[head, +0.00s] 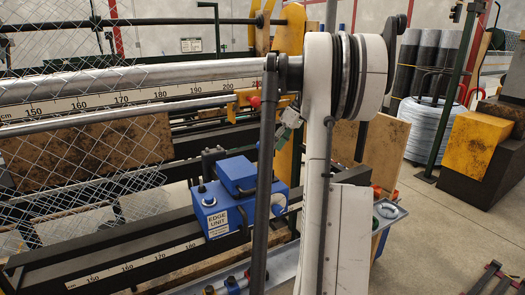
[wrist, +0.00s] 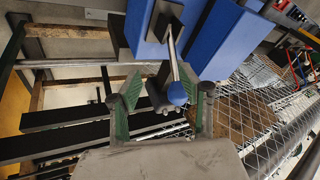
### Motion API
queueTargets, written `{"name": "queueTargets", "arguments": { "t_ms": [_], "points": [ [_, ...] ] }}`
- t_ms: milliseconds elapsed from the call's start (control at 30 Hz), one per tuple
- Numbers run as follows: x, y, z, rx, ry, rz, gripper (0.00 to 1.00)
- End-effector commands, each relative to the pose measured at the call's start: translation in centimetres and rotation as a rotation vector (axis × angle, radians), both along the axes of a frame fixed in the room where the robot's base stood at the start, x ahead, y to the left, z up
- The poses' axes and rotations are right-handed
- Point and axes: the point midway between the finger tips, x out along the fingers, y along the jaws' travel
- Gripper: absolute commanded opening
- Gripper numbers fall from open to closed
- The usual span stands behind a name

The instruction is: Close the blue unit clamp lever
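The blue unit (head: 222,205), labelled EDGE UNIT, sits on the dark lower rail in the head view, with part of it behind my arm. Its blue body (wrist: 224,38) fills the upper middle of the wrist view. The clamp lever (wrist: 177,92) is a thin metal rod with a blue ball knob that points toward my wrist camera. I cannot make the lever out in the head view. My gripper (wrist: 168,88) is open, with green-padded fingers apart. The knob appears between the fingers, nearer the right one; I cannot tell if it touches.
A long metal tube and ruled scale (head: 125,99) run above the unit. Chain-link mesh (head: 85,120) hangs at the left and also fills the right of the wrist view (wrist: 240,115). Open floor lies further right.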

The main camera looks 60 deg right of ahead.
Motion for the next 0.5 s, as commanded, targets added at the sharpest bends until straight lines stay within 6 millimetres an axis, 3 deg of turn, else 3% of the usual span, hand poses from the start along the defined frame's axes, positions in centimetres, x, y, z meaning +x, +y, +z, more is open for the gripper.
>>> {"name": "queueTargets", "arguments": {
  "t_ms": [200, 500],
  "points": [
    [3.0, 2.5, 0.2, 0.0, 0.0, 0.001, 0.39],
    [3.8, 3.1, -2.5, 0.0, 0.0, 0.0, 0.39]
  ]
}}
